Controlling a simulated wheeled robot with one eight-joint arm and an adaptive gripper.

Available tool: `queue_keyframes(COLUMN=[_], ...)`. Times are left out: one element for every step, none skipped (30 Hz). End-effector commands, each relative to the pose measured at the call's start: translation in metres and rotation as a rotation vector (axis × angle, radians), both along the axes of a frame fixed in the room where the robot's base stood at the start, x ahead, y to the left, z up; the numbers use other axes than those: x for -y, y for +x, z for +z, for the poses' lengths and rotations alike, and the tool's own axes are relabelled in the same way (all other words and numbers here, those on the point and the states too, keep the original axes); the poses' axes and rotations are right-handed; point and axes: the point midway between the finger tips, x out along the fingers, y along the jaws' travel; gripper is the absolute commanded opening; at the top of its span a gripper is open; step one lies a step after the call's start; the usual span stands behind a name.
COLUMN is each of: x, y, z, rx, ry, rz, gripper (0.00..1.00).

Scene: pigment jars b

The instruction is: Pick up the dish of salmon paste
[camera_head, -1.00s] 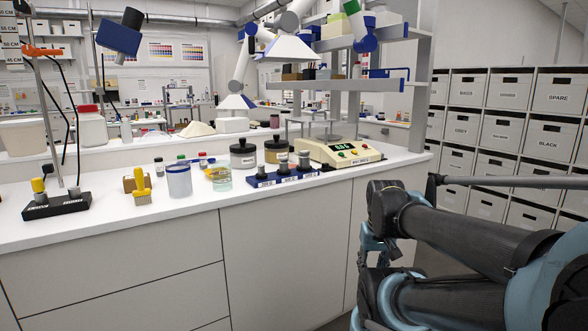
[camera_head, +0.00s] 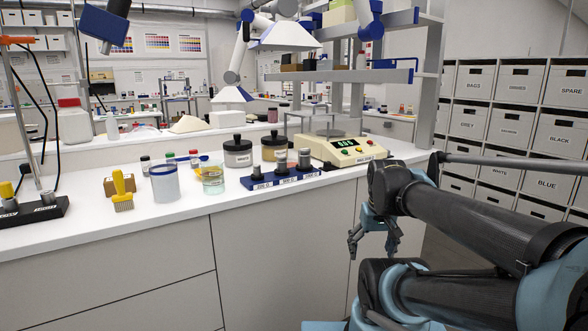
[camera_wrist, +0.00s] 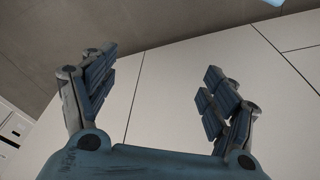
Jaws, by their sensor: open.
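I cannot make out a dish of salmon paste in either view. The white bench (camera_head: 135,215) carries several jars and containers, and none is clearly that dish. My gripper (camera_head: 373,240) hangs at the right in front of the bench's cabinet face, below the worktop and apart from everything on it. In the wrist view my gripper (camera_wrist: 158,88) has its fingers spread wide, with nothing between them but pale cabinet panels (camera_wrist: 165,65) and grey floor beyond.
A blue rack (camera_head: 285,180) stands near the bench's front edge, beside a beige scale (camera_head: 342,152). Storage boxes (camera_head: 513,125) fill the right.

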Motion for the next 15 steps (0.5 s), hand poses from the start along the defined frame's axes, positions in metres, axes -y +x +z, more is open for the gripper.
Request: queue_keyframes(x=[-0.004, -0.007, -0.011, -0.015, -0.018, -0.023, -0.027, -0.032, -0.037, -0.042, -0.047, -0.054, -0.059, -0.065, -0.072], y=[0.014, 0.022, 0.033, 0.043, 0.053, 0.066, 0.076, 0.086, 0.100, 0.110, 0.120, 0.134, 0.144, 0.155, 0.168], z=[0.017, 0.027, 0.041, 0.052, 0.064, 0.079, 0.090, 0.101, 0.115, 0.125, 0.135, 0.149, 0.158, 0.168, 0.180], rx=[0.006, 0.011, 0.017, 0.022, 0.026, 0.034, 0.040, 0.045, 0.052, 0.057, 0.063, 0.070, 0.075, 0.080, 0.087], ry=[0.001, 0.003, 0.004, 0.005, 0.006, 0.009, 0.011, 0.012, 0.014, 0.015, 0.016, 0.017, 0.019, 0.020, 0.022], rz=[0.020, 0.032, 0.050, 0.063, 0.078, 0.096, 0.108, 0.123, 0.140, 0.154, 0.168, 0.185, 0.199, 0.212, 0.229], gripper=[0.89, 0.89, 0.89, 0.89, 0.89, 0.89, 0.89, 0.89, 0.89, 0.89, 0.89, 0.89, 0.89, 0.89, 0.89])
